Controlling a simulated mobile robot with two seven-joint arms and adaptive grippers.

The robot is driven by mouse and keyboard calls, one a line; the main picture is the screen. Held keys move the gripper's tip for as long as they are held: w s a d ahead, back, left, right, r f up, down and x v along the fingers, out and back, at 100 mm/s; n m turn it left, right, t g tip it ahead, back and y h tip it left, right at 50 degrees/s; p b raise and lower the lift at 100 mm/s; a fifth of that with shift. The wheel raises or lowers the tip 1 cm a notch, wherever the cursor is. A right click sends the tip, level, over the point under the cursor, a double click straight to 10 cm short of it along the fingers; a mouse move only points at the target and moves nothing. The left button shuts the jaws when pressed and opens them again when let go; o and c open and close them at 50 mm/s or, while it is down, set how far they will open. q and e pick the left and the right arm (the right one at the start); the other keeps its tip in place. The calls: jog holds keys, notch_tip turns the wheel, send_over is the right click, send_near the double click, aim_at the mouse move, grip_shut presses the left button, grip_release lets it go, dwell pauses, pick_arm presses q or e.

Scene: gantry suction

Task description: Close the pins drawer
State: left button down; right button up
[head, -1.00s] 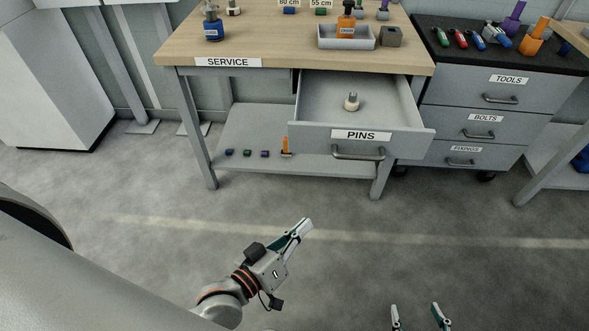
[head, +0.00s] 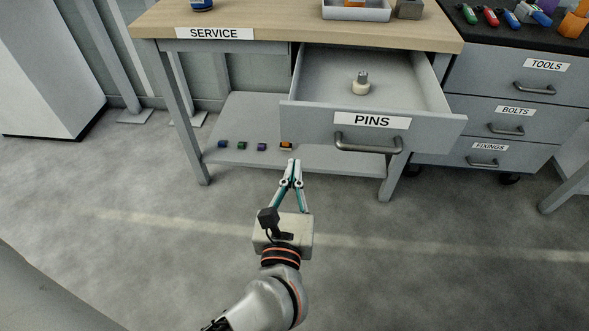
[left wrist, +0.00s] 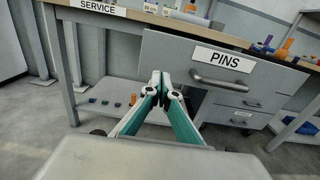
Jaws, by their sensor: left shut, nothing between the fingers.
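The pins drawer (head: 320,122) is pulled out from under the wooden bench top, with a "PINS" label and a dark bar handle (head: 368,146) on its front. A small pale peg-like part (head: 361,84) stands inside it. My left gripper (head: 293,164) is shut and empty, in front of the drawer and to the lower left of its handle, apart from it in the picture. In the left wrist view the drawer front (left wrist: 175,55) rises beyond the fingertips (left wrist: 160,76), with the handle (left wrist: 222,82) to the right. My right gripper is out of view.
The service bench (head: 270,40) has a lower shelf (head: 245,110) with several small coloured blocks. A drawer cabinet (head: 510,95) labelled tools, bolts and fixings stands at right. A grey tray (head: 356,12) sits on the bench. Floor in front is clear.

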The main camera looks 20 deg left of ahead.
pick_arm(q)
send_near(300, 126)
jog(key=x, duration=0.5)
jog(key=shift+w+b, duration=0.1)
jog(key=shift+b, duration=0.2)
jog(key=shift+w+a, duration=0.2)
jog(key=shift+w, duration=0.6)
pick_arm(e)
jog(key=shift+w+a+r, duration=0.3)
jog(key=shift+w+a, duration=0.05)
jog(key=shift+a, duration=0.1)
